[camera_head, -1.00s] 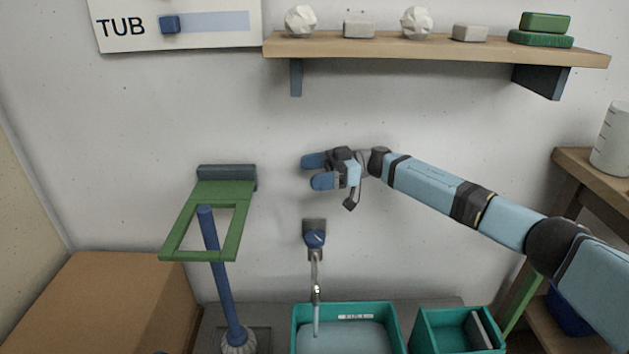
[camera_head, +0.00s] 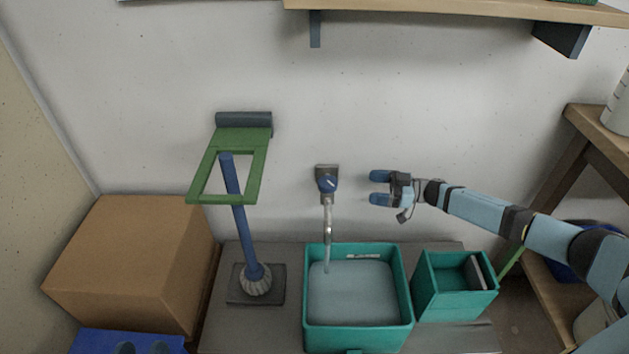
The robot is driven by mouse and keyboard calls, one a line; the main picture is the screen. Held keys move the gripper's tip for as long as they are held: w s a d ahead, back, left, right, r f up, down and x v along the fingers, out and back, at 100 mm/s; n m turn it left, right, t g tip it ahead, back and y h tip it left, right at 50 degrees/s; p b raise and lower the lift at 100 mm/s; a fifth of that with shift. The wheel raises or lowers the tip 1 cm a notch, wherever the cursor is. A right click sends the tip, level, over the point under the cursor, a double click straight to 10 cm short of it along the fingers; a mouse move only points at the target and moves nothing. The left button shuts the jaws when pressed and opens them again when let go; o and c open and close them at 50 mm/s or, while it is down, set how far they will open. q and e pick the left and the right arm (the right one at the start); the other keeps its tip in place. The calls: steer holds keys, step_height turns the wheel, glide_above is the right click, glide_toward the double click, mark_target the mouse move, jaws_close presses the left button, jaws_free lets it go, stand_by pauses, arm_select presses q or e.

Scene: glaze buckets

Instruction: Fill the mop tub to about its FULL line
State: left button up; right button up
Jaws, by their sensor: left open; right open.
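The teal mop tub (camera_head: 358,338) stands on the grey floor platform below the wall tap. Pale water (camera_head: 352,297) covers its inside, with the surface just below a white label (camera_head: 363,256) on the back wall; the lettering is too small to read now. A thin stream (camera_head: 326,268) runs from the tap's spout (camera_head: 327,232) into the tub. The tap's blue knob (camera_head: 327,184) is on the wall plate above. My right gripper (camera_head: 379,189) is open and empty, to the right of the knob at about its height, apart from it. My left gripper is out of view.
A smaller teal bin (camera_head: 456,312) stands right of the tub. A blue-handled mop (camera_head: 240,220) stands left, through a green wall bracket (camera_head: 258,170). A cardboard box (camera_head: 120,260) fills the left. A shelf (camera_head: 450,10) is above, a wooden rack (camera_head: 583,110) at right.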

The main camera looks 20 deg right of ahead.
mark_target(328, 181)
steer(key=b+x, duration=0.2)
steer(key=x, duration=1)
steer(key=shift+w+a, duration=0.15)
steer(key=shift+a, duration=0.2)
arm_select(q)
steer(key=shift+s+d+r+t+h+b, duration=0.1)
steer(key=shift+d+r+t+h, duration=0.2)
steer(key=shift+r, duration=0.5)
steer(key=shift+w+d+r+t+h+b, duration=0.1)
steer(key=shift+d+r+t+h, duration=0.25)
steer(key=shift+r, duration=0.45)
steer(key=shift+s+d+r+t+h+b, duration=0.15)
steer(key=shift+r+t+h, duration=0.25)
steer(key=shift+r, duration=0.4)
arm_select(e)
steer(key=shift+w+a, duration=0.25)
steer(key=shift+a, duration=0.1)
